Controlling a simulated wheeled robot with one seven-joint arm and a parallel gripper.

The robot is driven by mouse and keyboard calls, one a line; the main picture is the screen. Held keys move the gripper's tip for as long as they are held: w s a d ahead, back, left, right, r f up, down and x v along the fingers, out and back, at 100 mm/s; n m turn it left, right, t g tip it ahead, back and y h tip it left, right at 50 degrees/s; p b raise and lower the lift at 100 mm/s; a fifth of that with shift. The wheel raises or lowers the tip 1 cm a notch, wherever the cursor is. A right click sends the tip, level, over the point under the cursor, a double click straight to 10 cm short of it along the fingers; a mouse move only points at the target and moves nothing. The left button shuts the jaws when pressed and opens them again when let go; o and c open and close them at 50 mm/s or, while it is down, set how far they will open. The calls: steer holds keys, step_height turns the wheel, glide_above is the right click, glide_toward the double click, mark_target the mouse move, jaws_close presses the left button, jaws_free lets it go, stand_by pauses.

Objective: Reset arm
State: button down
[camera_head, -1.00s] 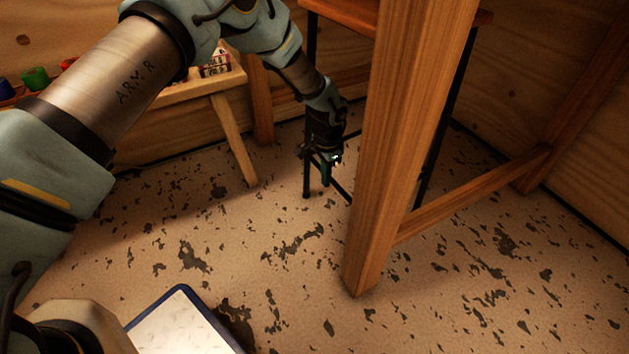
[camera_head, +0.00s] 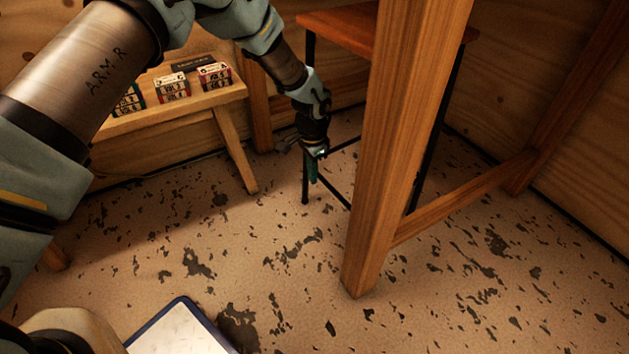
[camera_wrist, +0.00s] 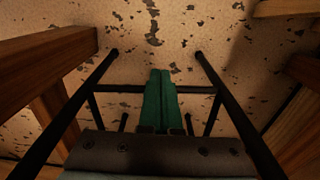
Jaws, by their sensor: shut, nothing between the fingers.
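My gripper (camera_head: 313,178) hangs at the end of my arm, pointing down, in front of the black-legged stool (camera_head: 350,35). In the wrist view its two green fingers (camera_wrist: 158,100) lie side by side, shut, with nothing between them. Below them are the stool's dark legs and crossbars (camera_wrist: 105,88) and the speckled floor. My gripper is apart from the low wooden bench to its left and left of the thick wooden post. I cannot tell whether it touches the stool.
The wooden post (camera_head: 405,150) with its slanted brace (camera_head: 465,195) stands close on the right. The low bench (camera_head: 170,112) carries several small printed boxes (camera_head: 172,88). A white, blue-edged panel (camera_head: 180,333) shows at the bottom. The middle floor is open.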

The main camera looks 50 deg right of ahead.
steer(key=shift+r+p, duration=0.35)
steer(key=shift+r, duration=1.45)
steer(key=shift+w+a, duration=0.1)
steer(key=w+a+r+n, duration=0.4)
steer(key=w+a+r, duration=0.4)
steer(key=w+a, duration=0.25)
steer(key=w+a+r+n, duration=0.5)
steer(key=w+a+r, duration=0.3)
steer(key=a, duration=0.4)
steer(key=w+a+r+n+t, duration=0.1)
steer(key=a+r+n, duration=0.2)
steer(key=a, duration=0.6)
steer(key=w+a+r+n, duration=0.1)
steer(key=a+r+n, duration=0.1)
steer(key=a, duration=0.6)
steer(key=s+a+r+n, duration=0.2)
steer(key=s+a+n, duration=0.15)
steer(key=a, duration=0.45)
steer(key=s+a+r+n, duration=0.2)
steer(key=s+a+n, duration=0.15)
steer(key=a, duration=0.35)
step_height(320, 180, up, 37)
steer(key=p, duration=3.8)
steer(key=shift+r+t, duration=0.15)
steer(key=shift+t, duration=0.15)
